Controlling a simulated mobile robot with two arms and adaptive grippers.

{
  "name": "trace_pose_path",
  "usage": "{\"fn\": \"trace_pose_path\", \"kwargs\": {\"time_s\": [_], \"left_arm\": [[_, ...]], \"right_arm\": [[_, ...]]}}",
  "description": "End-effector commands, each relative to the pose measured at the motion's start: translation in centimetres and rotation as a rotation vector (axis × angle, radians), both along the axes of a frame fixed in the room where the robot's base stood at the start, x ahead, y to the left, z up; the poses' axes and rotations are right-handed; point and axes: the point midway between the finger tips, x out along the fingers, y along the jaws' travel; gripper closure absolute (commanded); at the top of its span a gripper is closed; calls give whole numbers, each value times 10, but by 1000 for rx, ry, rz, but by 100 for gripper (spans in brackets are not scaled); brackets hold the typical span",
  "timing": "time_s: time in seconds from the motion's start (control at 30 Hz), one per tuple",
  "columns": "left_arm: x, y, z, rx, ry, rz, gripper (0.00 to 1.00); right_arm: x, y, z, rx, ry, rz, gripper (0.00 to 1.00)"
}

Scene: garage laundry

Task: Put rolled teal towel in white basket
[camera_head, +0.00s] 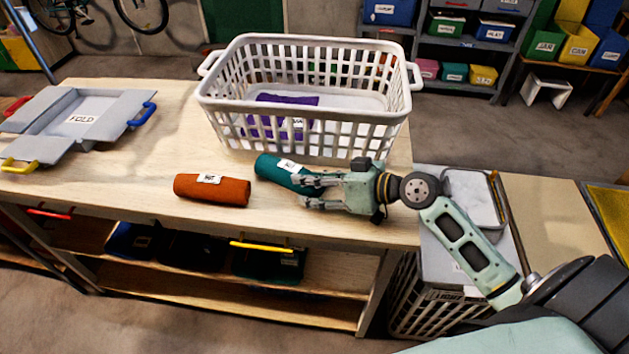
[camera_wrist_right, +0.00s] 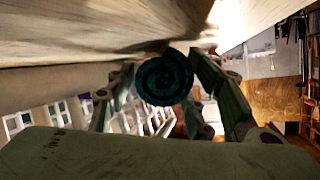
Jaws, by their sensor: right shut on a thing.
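The rolled teal towel (camera_head: 276,169) lies on the wooden table in front of the white basket. My right gripper (camera_head: 305,192) is shut on its right end, coming in from the right. In the right wrist view the towel's dark spiral end (camera_wrist_right: 164,78) sits between the two fingers (camera_wrist_right: 170,90). The white basket (camera_head: 300,148) stands upright on the table behind the towel, with a purple rolled towel (camera_head: 262,122) inside it. My left gripper is not in view.
A rolled orange towel (camera_head: 211,190) lies left of the teal one. The basket's slatted front wall is close to the gripper.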

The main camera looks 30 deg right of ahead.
Motion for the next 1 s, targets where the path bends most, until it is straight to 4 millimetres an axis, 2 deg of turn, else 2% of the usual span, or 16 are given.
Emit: {"fn": "trace_pose_path", "kwargs": {"time_s": [0.23, 0.27, 0.47, 0.87, 1.0], "left_arm": [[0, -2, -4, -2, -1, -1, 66], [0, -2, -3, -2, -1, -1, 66], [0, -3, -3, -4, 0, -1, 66], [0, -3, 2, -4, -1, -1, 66], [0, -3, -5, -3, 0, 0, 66]], "right_arm": [[0, 0, -3, 0, -2, 0, 85], [0, 0, -3, 1, -1, 0, 50], [0, 0, -2, 1, -1, 0, 33], [0, 0, 3, 1, -1, 0, 33], [-16, -13, 5, -3, 2, -1, 33]]}}
